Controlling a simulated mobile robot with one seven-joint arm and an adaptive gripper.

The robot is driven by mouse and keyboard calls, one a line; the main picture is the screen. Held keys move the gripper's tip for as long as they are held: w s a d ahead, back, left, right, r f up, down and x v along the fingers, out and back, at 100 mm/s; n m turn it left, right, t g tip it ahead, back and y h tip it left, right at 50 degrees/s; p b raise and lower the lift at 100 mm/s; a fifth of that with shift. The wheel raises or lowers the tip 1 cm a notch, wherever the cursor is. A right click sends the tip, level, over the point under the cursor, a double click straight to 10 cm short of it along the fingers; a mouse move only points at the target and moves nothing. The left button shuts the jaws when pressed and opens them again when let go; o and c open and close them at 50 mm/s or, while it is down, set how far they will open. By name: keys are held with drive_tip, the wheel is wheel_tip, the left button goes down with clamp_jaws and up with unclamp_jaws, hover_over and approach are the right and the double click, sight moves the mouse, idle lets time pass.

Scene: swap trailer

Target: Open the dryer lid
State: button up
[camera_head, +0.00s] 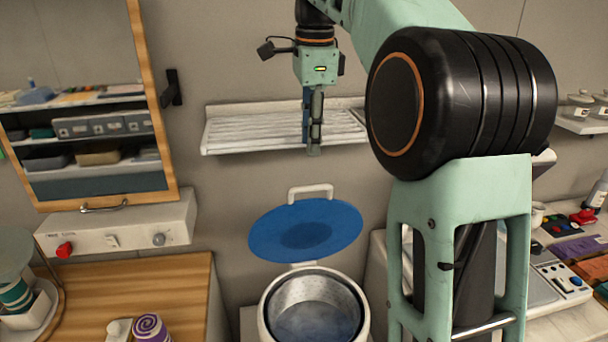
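The dryer (267,318) is a white round tub with a metal drum inside, low in the middle of the view. Its blue lid (340,222) is swung up at the back of the tub, and the drum's mouth is uncovered. A white handle (311,189) stands at the lid's top edge. My gripper (314,150) hangs above the lid and handle with its fingers pointing down, apart from both in the picture. Its fingers look close together from this side, and I cannot tell whether they are open. I see nothing held in them.
A white slatted rack (240,135) is on the wall behind my gripper. A wooden counter (165,285) with a purple spiral-topped item (150,328) is left of the dryer. A wood-framed mirror (166,130) hangs upper left. My arm covers much of the right side.

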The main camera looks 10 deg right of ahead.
sight(310, 187)
drive_tip(key=f, duration=0.7)
drive_tip(key=w+f+b, duration=0.1)
drive_tip(key=f, duration=0.2)
drive_tip(key=shift+f, duration=0.2)
clamp_jaws()
